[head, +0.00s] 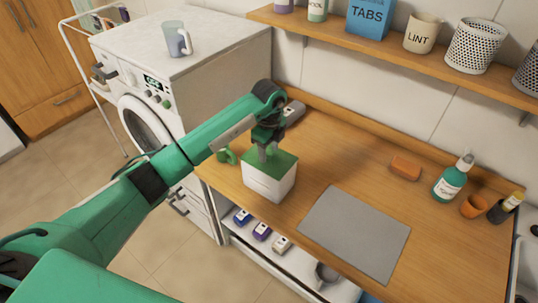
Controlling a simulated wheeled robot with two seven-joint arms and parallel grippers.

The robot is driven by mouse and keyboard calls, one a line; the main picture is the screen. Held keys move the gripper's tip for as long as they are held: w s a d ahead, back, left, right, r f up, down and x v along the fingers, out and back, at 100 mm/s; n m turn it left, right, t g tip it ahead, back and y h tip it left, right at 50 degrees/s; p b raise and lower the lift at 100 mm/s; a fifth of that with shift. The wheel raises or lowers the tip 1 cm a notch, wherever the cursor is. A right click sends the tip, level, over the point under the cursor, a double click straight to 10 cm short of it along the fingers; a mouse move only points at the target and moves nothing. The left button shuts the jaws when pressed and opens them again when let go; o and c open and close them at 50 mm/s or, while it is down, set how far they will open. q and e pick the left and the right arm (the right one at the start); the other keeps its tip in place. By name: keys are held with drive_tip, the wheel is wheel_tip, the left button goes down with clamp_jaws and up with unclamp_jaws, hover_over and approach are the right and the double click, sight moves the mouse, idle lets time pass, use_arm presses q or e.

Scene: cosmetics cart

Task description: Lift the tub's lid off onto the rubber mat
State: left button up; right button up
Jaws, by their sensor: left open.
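The tub (268,187) is a white box on the wooden counter, near its left front edge. Its green lid (284,163) lies flat on top of it. My left gripper (268,154) is open and points down at the middle of the lid. Its fingertips are at or just above the lid, and I cannot tell if they touch it. The gripper and wrist hide part of the lid's back and any handle there. The grey rubber mat (355,235) lies flat and bare on the counter, to the right of the tub. My right gripper is out of view.
A green mug-like item (227,155) stands left of the tub, and a grey item (293,112) lies behind the wrist. An orange block (405,168), teal pump bottle (452,180) and orange cup (474,206) stand right. A washing machine (185,80) stands left.

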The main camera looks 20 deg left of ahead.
sight(269, 151)
use_arm(q)
drive_tip(key=c, duration=1)
drive_tip(key=shift+c, duration=0.3)
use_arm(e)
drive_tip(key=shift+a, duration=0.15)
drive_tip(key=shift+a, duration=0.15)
